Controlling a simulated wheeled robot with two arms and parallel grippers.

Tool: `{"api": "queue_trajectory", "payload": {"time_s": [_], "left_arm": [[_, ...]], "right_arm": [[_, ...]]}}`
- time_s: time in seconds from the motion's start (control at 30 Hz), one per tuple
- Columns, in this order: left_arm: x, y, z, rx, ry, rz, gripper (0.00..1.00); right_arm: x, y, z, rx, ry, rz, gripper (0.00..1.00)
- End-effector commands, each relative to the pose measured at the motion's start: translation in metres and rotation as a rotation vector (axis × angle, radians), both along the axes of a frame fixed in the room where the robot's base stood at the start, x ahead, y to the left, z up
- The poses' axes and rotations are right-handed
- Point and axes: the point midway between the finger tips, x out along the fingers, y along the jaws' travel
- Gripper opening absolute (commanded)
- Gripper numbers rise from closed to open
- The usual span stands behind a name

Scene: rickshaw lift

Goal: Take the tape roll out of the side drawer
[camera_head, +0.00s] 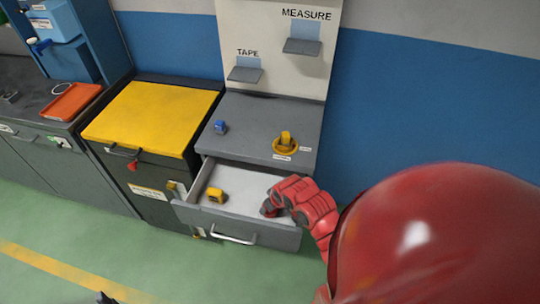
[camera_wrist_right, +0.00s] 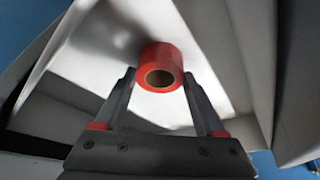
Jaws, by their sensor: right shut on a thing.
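The side drawer (camera_head: 225,218) is pulled open below the grey cabinet top. A red tape roll (camera_wrist_right: 160,66) with a brown core sits between the fingertips of my right gripper (camera_wrist_right: 158,80) in the right wrist view. The fingers are shut on it, over the pale drawer floor. In the head view my right gripper (camera_head: 268,209) reaches down into the right part of the drawer, and the roll is mostly hidden there. A small dark tip (camera_head: 105,298) at the bottom edge may be my left gripper; its fingers cannot be made out.
A yellow tape measure (camera_head: 216,195) lies in the drawer's left part. A blue object (camera_head: 220,127) and a yellow piece on a round base (camera_head: 286,143) stand on the cabinet top. Above are the TAPE shelf (camera_head: 245,75) and MEASURE shelf (camera_head: 303,47). A yellow-topped cabinet (camera_head: 150,115) adjoins left.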

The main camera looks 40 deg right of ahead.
Motion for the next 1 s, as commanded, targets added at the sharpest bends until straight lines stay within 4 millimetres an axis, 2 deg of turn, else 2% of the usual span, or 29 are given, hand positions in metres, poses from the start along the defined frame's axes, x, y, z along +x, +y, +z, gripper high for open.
{"api": "queue_trajectory", "payload": {"time_s": [0.03,0.1,0.13,0.37,0.57,0.87,1.0], "left_arm": [[0.000,0.000,0.000,0.000,0.000,0.000,0.69],[0.000,0.000,0.000,0.000,0.000,0.000,0.69],[0.000,0.000,0.000,0.000,0.000,0.000,0.69],[0.000,0.000,0.000,0.000,0.000,0.000,0.69],[0.000,0.000,-0.005,0.000,0.000,0.000,0.69],[0.000,0.000,-0.020,0.000,0.000,0.000,0.69],[0.000,0.000,-0.015,0.000,0.000,0.000,0.69]], "right_arm": [[0.000,0.000,0.000,0.000,0.000,0.000,0.32],[0.000,0.000,0.000,0.000,0.000,0.000,0.19],[0.000,0.000,0.000,0.000,-0.001,0.000,0.16],[0.000,0.000,0.001,0.000,-0.001,0.000,0.16],[0.001,0.000,0.014,0.002,-0.003,-0.001,0.16],[0.002,-0.002,0.073,-0.003,-0.009,-0.002,0.16],[0.001,0.000,0.096,0.000,-0.004,0.000,0.16]]}}
